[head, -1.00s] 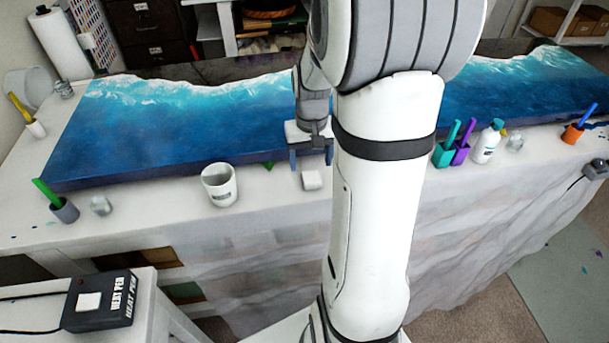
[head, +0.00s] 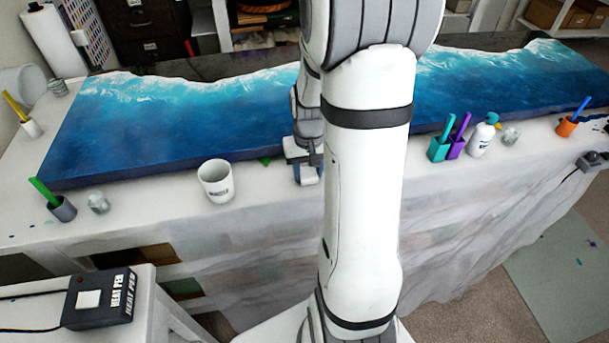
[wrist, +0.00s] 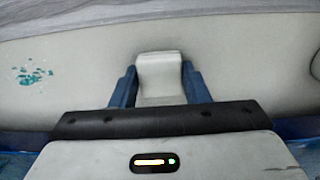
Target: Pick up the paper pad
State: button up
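The paper pad (wrist: 160,72) is a small white block on the pale table edge. In the wrist view it sits between the two blue fingers of my gripper (wrist: 160,88), one on each side, with what look like narrow gaps. The fingers are apart and do not look closed on it. In the head view my gripper (head: 307,172) is low at the table's front edge, pointing down.
A white mug (head: 216,182) stands to the left of my gripper. The blue resin panel (head: 150,140) lies just behind. A teal holder (head: 439,150), purple holder and white bottle (head: 482,138) stand to the right. Green paint spots (wrist: 30,76) mark the table.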

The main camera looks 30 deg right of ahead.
aim_at(308, 173)
jog(key=c, duration=0.5)
notch_tip(308, 173, up, 10)
jog(key=shift+r, duration=0.1)
